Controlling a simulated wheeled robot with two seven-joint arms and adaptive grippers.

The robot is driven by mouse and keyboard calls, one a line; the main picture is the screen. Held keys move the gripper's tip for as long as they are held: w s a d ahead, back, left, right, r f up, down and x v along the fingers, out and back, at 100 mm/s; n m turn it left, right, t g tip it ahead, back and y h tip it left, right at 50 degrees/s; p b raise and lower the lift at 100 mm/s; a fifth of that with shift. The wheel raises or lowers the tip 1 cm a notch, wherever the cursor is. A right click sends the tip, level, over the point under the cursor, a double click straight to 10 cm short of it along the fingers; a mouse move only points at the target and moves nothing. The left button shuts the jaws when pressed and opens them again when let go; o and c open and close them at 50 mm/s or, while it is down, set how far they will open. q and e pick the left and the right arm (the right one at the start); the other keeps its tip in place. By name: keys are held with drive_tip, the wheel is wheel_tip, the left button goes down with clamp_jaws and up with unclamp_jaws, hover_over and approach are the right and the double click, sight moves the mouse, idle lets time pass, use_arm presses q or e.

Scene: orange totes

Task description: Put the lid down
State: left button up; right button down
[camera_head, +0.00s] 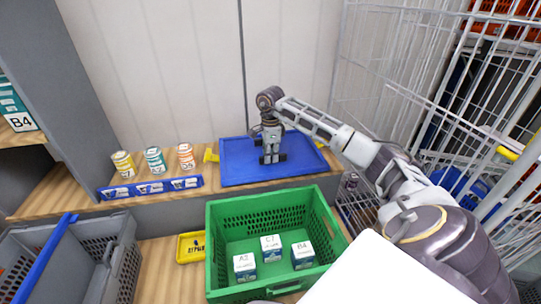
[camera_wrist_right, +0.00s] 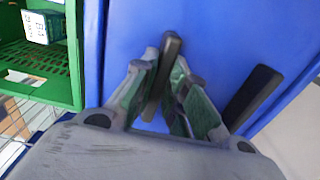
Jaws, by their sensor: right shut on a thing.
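The blue lid (camera_head: 235,172) lies flat at the back of the wooden ledge, as far as the head view shows, with yellow clips at its left and right ends. It also fills much of the right wrist view (camera_wrist_right: 225,45). My right gripper (camera_head: 271,152) is above the lid's middle, pointing down. In the right wrist view the gripper (camera_wrist_right: 163,88) is shut on a dark bar-shaped handle (camera_wrist_right: 171,50) of the lid. A second dark bar (camera_wrist_right: 252,98) is to the right, clear of the fingers. Whether the lid's underside touches the wood is hidden. My left gripper is out of view.
A green crate (camera_head: 225,214) with several labelled boxes stands in front of the lid. Three cans (camera_head: 154,160) stand behind a blue label strip (camera_head: 150,188) to the left. A grey tote (camera_head: 125,257) is at lower left, a yellow tray (camera_head: 190,247) beside the crate. Wire cages (camera_head: 425,75) stand right.

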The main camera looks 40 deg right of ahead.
drive_tip(key=c, duration=1.4)
unclamp_jaws()
drive_tip(key=shift+c, duration=0.2)
wheel_tip(320, 180, up, 12)
drive_tip(key=shift+b, duration=0.35)
